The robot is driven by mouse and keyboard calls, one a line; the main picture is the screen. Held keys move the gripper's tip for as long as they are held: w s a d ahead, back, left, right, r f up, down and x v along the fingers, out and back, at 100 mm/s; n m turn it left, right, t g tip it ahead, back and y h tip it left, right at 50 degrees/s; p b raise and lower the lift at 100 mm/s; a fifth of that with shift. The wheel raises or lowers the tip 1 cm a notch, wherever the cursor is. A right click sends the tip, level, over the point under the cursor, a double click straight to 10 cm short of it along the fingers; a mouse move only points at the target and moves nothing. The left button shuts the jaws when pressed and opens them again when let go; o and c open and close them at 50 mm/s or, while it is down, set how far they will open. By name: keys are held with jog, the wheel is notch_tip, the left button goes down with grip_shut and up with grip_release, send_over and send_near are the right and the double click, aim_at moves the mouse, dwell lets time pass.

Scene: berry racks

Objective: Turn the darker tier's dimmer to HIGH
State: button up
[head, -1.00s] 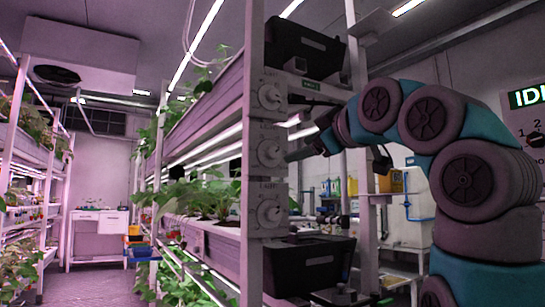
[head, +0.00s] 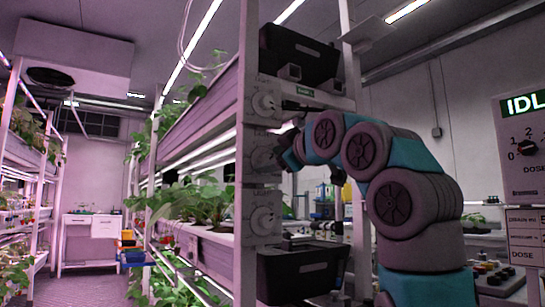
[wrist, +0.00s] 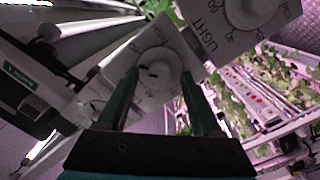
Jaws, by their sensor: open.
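Three round white dimmer dials sit one above another on the rack's front post: an upper dial (head: 267,104), a middle dial (head: 262,155) and a lower dial (head: 264,221). My gripper (head: 284,158) is at the middle dial, partly covering it. In the wrist view my open gripper (wrist: 159,78) has its two green fingers on either side of a dial (wrist: 157,68); I cannot tell whether they touch it. A second dial (wrist: 248,12) marked LIGHT, with 40 and 60, shows at the top. The near dial's setting is too blurred to read.
Black bins sit on the rack, one at the top (head: 298,54) and one at the bottom (head: 303,272). Planted trays (head: 205,205) with lit strips run back to the left. A panel (head: 522,150) reading IDL stands at right.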

jog(key=shift+c, duration=0.4)
grip_shut()
